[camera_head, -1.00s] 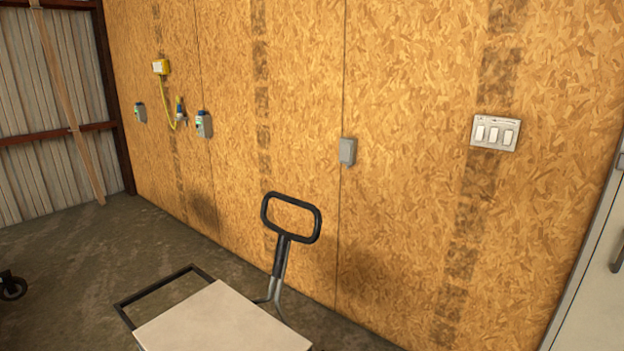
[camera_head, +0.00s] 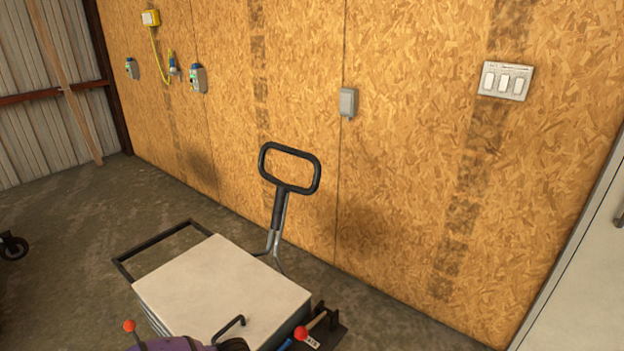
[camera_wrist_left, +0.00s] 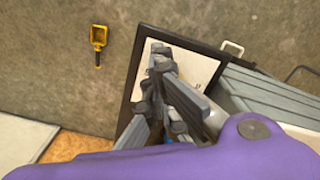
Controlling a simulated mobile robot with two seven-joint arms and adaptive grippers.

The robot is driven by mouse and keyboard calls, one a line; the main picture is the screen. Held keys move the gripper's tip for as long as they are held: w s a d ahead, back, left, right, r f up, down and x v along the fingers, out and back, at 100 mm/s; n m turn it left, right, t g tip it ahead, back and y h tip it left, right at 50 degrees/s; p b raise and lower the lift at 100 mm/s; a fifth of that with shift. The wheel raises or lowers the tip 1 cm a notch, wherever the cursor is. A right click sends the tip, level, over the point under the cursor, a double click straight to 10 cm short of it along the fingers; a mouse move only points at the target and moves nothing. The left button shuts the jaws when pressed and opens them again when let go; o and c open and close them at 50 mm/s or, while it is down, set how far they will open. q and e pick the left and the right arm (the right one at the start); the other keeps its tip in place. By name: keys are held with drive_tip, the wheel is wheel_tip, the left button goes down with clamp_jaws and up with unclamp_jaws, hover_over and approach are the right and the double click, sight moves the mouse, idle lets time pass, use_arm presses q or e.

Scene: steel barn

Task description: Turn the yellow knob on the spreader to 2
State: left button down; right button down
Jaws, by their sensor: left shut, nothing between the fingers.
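I cannot make out the spreader or its yellow knob in these frames. In the head view, a purple part (camera_head: 172,345) shows at the bottom edge; I cannot tell whether it is mine. In the left wrist view my left gripper (camera_wrist_left: 160,52) is shut and empty, above a pale surface in a dark frame (camera_wrist_left: 128,100). My right gripper is not in view.
A cart with a pale flat top (camera_head: 220,285) and a black loop handle (camera_head: 290,168) stands before the chipboard wall (camera_head: 400,180). A yellow scoop-shaped thing (camera_wrist_left: 98,42) shows in the left wrist view. Bare floor (camera_head: 75,235) lies left of the cart.

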use_arm(q)
drive_tip(key=shift+s+d+f, duration=0.2)
drive_tip(key=shift+s+f, duration=0.1)
drive_tip(key=shift+f, duration=0.1)
drive_tip(key=shift+w+a, duration=0.1)
drive_tip(key=shift+w, duration=0.05)
idle(0.4)
drive_tip(key=shift+a, duration=0.1)
drive_tip(key=shift+a+p, duration=0.25)
drive_tip(key=shift+p, duration=0.25)
drive_tip(key=shift+w+a+p, duration=0.1)
drive_tip(key=shift+a+p, duration=0.25)
drive_tip(key=shift+a, duration=0.1)
drive_tip(key=shift+w+a, duration=0.35)
drive_tip(key=shift+w+a+p, duration=0.1)
drive_tip(key=shift+p, duration=0.25)
